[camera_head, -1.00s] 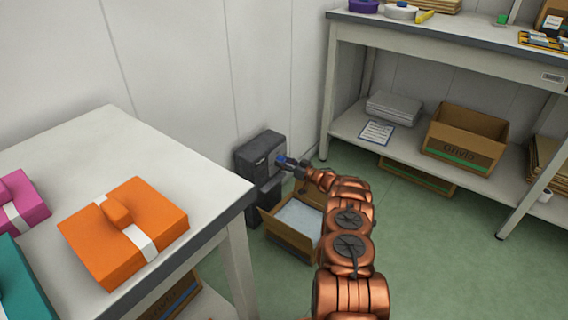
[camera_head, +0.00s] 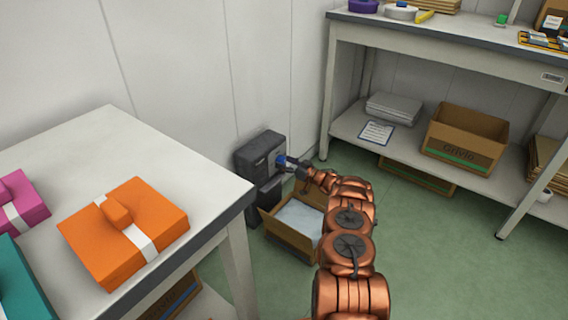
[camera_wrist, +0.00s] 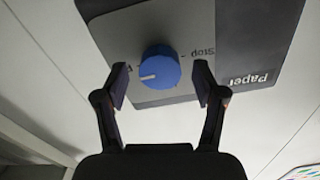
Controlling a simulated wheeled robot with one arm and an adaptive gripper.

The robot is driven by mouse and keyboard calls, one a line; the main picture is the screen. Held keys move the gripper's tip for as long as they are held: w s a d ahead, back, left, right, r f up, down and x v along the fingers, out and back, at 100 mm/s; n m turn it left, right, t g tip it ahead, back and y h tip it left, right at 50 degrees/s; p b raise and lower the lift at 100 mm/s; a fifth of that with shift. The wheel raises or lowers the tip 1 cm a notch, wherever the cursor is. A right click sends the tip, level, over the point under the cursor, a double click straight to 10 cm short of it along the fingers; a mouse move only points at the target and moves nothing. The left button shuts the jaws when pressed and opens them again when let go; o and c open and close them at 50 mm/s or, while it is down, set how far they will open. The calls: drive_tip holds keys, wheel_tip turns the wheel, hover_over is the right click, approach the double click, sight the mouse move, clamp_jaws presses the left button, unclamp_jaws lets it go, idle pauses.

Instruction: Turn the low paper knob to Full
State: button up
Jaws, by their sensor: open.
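The paper knob (camera_wrist: 159,68) is a blue round knob with a white pointer line, on a grey plate (camera_wrist: 200,25) of a dark box, in the wrist view. The plate carries the words "Stop" and "Paper", seen upside down. The white line points to the left in the picture, toward a label that is mostly hidden by a finger. My gripper (camera_wrist: 161,88) is open, with one finger on each side of the knob and gaps between. In the head view the dark box (camera_head: 262,146) stands low against the wall, and my gripper (camera_head: 285,163) is at its front.
An open cardboard box (camera_head: 285,238) with pale contents stands on the floor below my arm. A white table (camera_head: 75,160) with wrapped gifts is at the left. A shelf bench (camera_head: 345,125) stands at the right. Green floor (camera_head: 430,230) is free between.

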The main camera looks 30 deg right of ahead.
drive_tip(key=v, duration=1.1)
idle(0.3)
